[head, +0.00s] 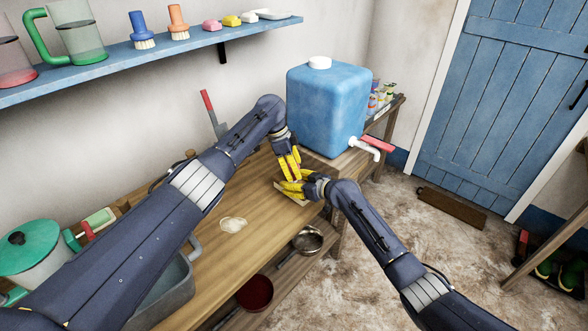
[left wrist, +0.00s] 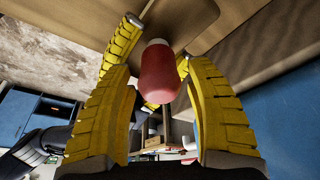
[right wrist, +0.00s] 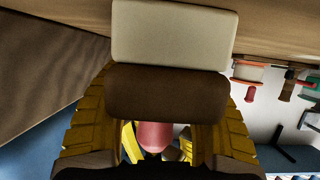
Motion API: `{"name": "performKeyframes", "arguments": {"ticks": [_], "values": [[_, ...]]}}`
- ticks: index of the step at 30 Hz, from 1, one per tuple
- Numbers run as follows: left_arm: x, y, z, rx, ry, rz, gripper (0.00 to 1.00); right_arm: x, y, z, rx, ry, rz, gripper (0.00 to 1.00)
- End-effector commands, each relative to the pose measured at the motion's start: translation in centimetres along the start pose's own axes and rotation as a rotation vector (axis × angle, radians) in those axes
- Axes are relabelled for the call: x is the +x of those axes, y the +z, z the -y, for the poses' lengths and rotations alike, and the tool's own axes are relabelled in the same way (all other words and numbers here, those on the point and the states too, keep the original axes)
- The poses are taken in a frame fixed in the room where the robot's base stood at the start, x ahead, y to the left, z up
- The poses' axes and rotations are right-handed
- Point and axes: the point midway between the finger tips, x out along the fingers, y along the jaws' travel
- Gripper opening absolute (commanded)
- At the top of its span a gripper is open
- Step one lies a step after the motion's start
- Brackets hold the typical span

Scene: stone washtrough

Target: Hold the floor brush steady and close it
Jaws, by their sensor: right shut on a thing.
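The floor brush (right wrist: 168,95) is in my right gripper (right wrist: 160,135), seen as a brown block with a cream block (right wrist: 174,30) beyond it. In the head view my right gripper (head: 288,187) is low over the wooden bench, and a pale edge of the brush (head: 292,195) shows beneath its fingers. A red rounded piece with a pale end (left wrist: 158,75) stands between the spread fingers of my left gripper (left wrist: 160,95), with small gaps on both sides. I cannot tell how it joins the brush. In the head view my left gripper (head: 289,164) is just above the right one.
A blue water tank (head: 327,105) with a red-handled tap (head: 372,144) stands close behind the grippers. A pale soap-like patch (head: 233,224) lies on the bench (head: 262,205). A blue shelf (head: 160,50) holds jugs and brushes. A trowel (head: 212,112) leans at the wall.

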Motion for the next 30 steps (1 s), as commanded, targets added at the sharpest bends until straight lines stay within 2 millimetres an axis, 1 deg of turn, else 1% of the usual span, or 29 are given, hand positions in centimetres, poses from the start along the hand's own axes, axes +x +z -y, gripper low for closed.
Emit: {"name": "performKeyframes", "arguments": {"ticks": [8,15,21,30], "values": [[-0.2,-0.1,0.0,0.0,0.0,0.0,0.55,0.0,0.2,0.0,0.001,-0.001,0.003,0.0],[-2.6,-0.9,0.0,0.0,-0.001,-0.001,0.55,0.0,0.2,0.0,0.001,-0.001,0.003,0.0],[-4.0,-1.3,0.0,-0.001,0.001,0.0,0.55,0.0,0.2,0.0,0.001,-0.001,0.003,0.0],[-4.2,-1.4,0.0,-0.001,0.001,0.0,0.55,0.0,0.2,0.0,0.001,0.0,0.003,0.0]]}}
